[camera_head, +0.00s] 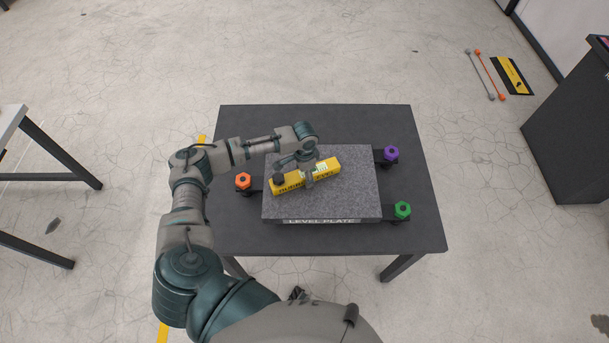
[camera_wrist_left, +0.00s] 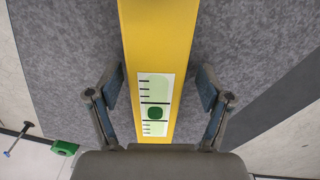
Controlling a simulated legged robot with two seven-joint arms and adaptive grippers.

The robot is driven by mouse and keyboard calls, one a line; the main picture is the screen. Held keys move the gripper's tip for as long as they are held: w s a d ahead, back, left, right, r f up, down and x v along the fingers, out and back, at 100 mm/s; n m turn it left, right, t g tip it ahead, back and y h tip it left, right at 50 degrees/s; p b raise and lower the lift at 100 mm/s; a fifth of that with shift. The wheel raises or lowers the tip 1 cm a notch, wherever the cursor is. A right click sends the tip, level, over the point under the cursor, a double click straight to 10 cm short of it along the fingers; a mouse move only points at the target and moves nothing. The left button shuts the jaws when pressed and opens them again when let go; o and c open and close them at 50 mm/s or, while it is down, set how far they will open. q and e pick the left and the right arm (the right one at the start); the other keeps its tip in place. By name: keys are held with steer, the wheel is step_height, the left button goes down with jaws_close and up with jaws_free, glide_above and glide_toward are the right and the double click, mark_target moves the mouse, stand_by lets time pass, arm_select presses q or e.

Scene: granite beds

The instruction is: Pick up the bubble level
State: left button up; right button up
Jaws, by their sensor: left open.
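The bubble level (camera_head: 329,166) is a long yellow bar lying slantwise on the grey granite level plate (camera_head: 350,198). Its lettering is partly covered by my left gripper (camera_head: 304,176), which is over the bar's middle. In the left wrist view the level (camera_wrist_left: 158,40) runs between the two fingers of my left gripper (camera_wrist_left: 160,88), showing a pale green vial window with a dark green spot. The fingers are open, one on each side of the bar, with gaps to it. The right gripper is not in view.
The plate sits on a dark table (camera_head: 420,235). Around it are an orange knob (camera_head: 243,181), a purple knob (camera_head: 391,154) and a green knob (camera_head: 402,210). A dark cabinet (camera_head: 575,125) stands at the right and another table (camera_head: 40,130) at the left.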

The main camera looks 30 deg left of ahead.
arm_select(q)
steer(key=shift+d, duration=0.15)
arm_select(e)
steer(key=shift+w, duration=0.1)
arm_select(q)
steer(key=shift+r, duration=0.1)
steer(key=shift+c, duration=1.2)
jaws_close()
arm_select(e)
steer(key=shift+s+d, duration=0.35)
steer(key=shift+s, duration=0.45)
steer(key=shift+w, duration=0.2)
